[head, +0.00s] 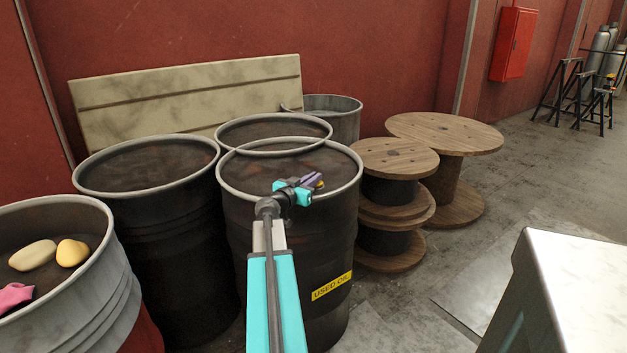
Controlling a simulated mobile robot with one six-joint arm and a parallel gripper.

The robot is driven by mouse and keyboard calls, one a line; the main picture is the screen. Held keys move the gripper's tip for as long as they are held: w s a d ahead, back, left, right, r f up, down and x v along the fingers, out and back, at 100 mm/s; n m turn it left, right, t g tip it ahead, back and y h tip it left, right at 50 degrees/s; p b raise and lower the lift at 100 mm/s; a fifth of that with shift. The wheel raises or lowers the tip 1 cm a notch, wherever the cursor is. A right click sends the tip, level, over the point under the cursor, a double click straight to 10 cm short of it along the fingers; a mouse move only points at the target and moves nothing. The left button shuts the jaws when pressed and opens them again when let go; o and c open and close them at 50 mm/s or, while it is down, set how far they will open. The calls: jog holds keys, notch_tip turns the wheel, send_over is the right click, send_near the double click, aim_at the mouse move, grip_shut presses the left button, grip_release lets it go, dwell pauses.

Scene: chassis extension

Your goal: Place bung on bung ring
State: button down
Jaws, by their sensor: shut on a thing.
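My gripper (314,183) is over the right part of the top of the dark drum with the yellow "USED OIL" label (290,168). The bung ring cannot be made out; my gripper covers part of the drum top.
More drums stand to the left (150,165) and behind (345,115). The near left drum (110,280) holds pale yellow and pink things. Wooden spools (395,160) stand right of the labelled drum. A pale box (575,280) is at the lower right.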

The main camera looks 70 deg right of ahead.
jog(key=shift+f+b, duration=0.3)
jog(key=shift+f, duration=0.05)
jog(key=c, duration=1.9)
grip_release()
jog(key=shift+r+p, duration=0.25)
jog(key=shift+p, duration=0.2)
jog(key=shift+w+a+r+b, duration=0.1)
jog(key=shift+w+a+b, duration=0.25)
jog(key=shift+a, duration=1.6)
jog(key=shift+w+a+r+b, duration=0.1)
jog(key=shift+w+a+b, duration=0.2)
jog(key=shift+a, duration=1.7)
jog(key=shift+w+a+b, duration=0.25)
jog(key=shift+w+a, duration=0.15)
jog(key=shift+a, duration=1.55)
jog(key=shift+s, duration=0.1)
